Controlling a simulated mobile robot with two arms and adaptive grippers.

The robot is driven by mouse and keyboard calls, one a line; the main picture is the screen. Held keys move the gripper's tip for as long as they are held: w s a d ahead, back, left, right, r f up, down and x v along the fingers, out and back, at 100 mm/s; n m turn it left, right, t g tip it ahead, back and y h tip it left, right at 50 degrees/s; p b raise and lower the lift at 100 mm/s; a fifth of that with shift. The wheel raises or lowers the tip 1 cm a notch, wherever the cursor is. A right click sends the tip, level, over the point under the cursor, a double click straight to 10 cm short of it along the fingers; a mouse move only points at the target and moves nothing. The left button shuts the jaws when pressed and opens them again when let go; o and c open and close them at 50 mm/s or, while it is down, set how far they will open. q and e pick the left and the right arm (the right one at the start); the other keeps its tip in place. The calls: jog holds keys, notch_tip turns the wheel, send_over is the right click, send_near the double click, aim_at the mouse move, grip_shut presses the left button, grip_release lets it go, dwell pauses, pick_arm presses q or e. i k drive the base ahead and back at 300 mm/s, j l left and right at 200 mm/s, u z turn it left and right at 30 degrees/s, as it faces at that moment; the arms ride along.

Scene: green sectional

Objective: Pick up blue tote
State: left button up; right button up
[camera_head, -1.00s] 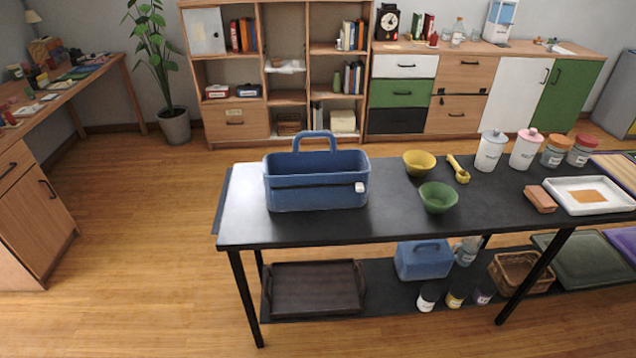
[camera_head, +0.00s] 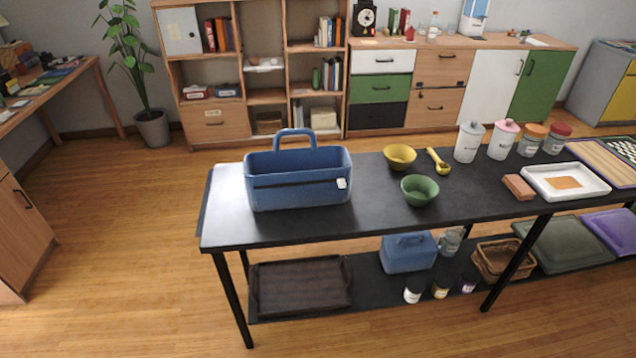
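The blue tote (camera_head: 298,191) stands upright near the left end of the black table (camera_head: 375,222). It has a raised blue loop handle at its back, a dark band around its side and a small white tag at its front right. Its inside is mostly hidden by the front wall. A smaller blue box with a handle (camera_head: 408,256) stands on the lower shelf. Neither of my grippers shows in the head view.
Right of the tote stand a yellow bowl (camera_head: 399,156), a green bowl (camera_head: 419,190), a yellow scoop (camera_head: 438,161), several jars and a white tray (camera_head: 536,186). A dark tray (camera_head: 300,286) lies on the lower shelf. The wooden floor (camera_head: 110,270) left of the table is clear.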

aim_at(276, 178)
jog(key=i+l, duration=0.1)
jog(key=i, duration=0.5)
jog(key=i+l+u, duration=0.15)
jog(key=i, duration=0.5)
